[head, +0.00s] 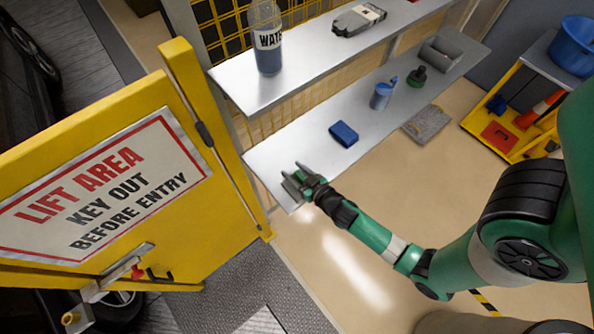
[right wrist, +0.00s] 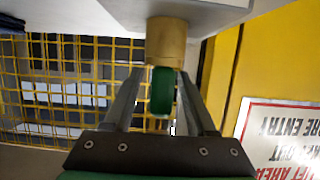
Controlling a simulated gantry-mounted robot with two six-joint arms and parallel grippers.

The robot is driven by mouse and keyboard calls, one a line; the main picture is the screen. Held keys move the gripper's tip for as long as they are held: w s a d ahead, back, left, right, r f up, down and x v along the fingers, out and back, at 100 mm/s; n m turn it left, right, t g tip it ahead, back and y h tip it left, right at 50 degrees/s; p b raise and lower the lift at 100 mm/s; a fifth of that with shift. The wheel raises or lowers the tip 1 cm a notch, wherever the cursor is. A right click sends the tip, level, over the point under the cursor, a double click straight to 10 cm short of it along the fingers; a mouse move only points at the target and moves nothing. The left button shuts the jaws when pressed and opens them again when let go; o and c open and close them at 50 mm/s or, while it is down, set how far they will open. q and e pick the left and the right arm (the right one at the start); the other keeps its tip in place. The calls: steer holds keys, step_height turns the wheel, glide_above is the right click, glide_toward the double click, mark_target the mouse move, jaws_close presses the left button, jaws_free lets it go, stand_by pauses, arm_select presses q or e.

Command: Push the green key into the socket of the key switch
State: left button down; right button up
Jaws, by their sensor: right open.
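The green key (right wrist: 162,91) shows in the right wrist view, between the two fingers of my right gripper (right wrist: 161,78). The fingers stand apart, with gaps on both sides of the key. The key's far end meets a brass-coloured cylinder (right wrist: 167,42), which looks like the key switch's socket. How deep the key sits in it cannot be told. In the head view my right gripper (head: 302,184) is at the near left end of the lower shelf (head: 275,163). The key and the cylinder are hidden there. My left gripper is not in view.
A yellow gate (head: 180,225) with a lift-area sign (head: 110,190) stands at left. The lower shelf holds a blue block (head: 343,134), a blue mug (head: 381,96) and a green-black object (head: 418,77). A water bottle (head: 265,40) stands on the upper shelf.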

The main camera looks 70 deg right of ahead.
steer(key=b+v, duration=0.3)
steer(key=v, duration=0.8)
steer(key=shift+s+b, duration=0.2)
steer(key=shift+b, duration=0.15)
steer(key=shift+a+r, duration=0.1)
steer(key=shift+a, duration=0.05)
